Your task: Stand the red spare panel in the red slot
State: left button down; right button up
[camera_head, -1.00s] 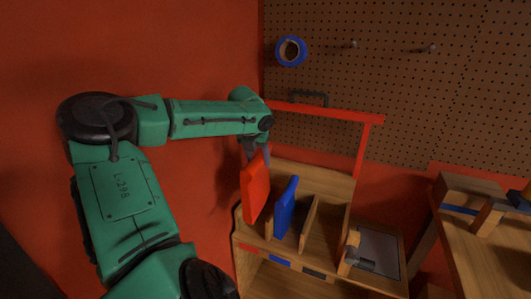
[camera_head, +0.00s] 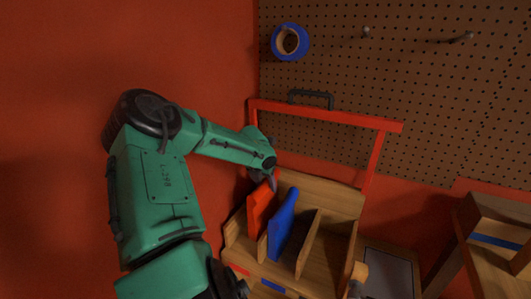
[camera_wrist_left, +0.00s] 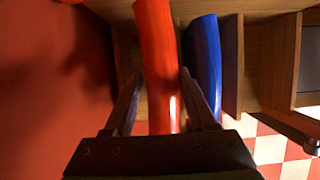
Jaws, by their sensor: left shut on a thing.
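The red spare panel (camera_head: 260,208) stands about upright at the leftmost slot of a wooden rack (camera_head: 323,192), above the red label (camera_head: 238,270) on its front. Its lower part sits between the rack's left wall and the first divider; I cannot tell if it touches the bottom. My left gripper (camera_head: 264,180) is shut on its upper back part. In the left wrist view the red panel (camera_wrist_left: 158,50) runs between the two fingers (camera_wrist_left: 162,100). My right gripper is out of view.
A blue panel (camera_head: 282,225) stands in the slot to the right, close to the red one. A red frame (camera_head: 325,115) with a black handle rises behind. A pegboard (camera_head: 400,80) holds blue tape (camera_head: 290,42). A wooden bench stands at right.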

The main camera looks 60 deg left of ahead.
aim_at(265, 198)
pick_arm(q)
notch_tip(265, 198, down, 6)
jog(key=shift+s+f+b, duration=0.1)
jog(key=shift+f+b, duration=0.05)
jog(key=shift+b, duration=0.85)
jog(key=shift+d, duration=0.1)
jog(key=shift+c, duration=1.1)
grip_release()
